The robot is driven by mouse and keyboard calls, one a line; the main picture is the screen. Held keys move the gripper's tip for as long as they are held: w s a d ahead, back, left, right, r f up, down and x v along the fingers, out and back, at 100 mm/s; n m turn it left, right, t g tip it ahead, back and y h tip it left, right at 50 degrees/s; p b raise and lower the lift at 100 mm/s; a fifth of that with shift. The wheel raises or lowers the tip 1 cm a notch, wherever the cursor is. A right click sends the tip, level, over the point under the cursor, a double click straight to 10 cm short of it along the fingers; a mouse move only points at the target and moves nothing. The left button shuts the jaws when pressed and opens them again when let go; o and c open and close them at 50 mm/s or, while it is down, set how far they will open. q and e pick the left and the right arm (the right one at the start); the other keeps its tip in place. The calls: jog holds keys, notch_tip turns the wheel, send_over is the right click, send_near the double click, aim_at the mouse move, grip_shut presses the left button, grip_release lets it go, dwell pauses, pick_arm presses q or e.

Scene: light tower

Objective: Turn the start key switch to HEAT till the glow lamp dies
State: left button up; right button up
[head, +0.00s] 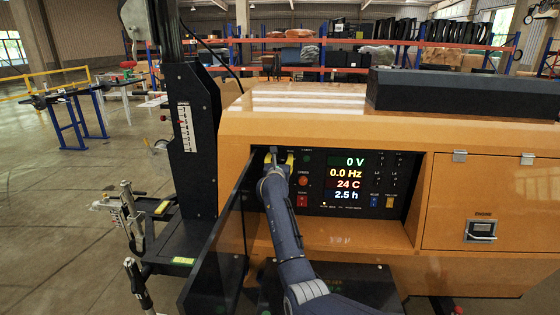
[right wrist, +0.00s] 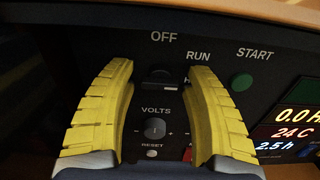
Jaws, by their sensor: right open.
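The start key switch (right wrist: 158,78) shows dark between my right gripper's yellow fingers in the right wrist view, under the labels OFF, RUN and START. The label beside it is mostly covered by a finger. I cannot tell which way the key points. My right gripper (head: 276,157) is open at the left end of the control panel (head: 345,204). In the right wrist view its fingertips (right wrist: 158,71) stand on either side of the switch, with no clear contact. I cannot pick out the glow lamp for sure. My left gripper is not in view.
A VOLTS knob (right wrist: 155,129) sits just below the switch, and a green button (right wrist: 241,82) is to its right. The lit display (head: 347,178) reads 0 V, 0.0 Hz, 24 C, 2.5 h. An open dark door (head: 222,245) borders the panel recess at left.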

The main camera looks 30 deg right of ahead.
jog(key=shift+o, duration=0.4)
jog(key=v, duration=1.2)
dwell(0.3)
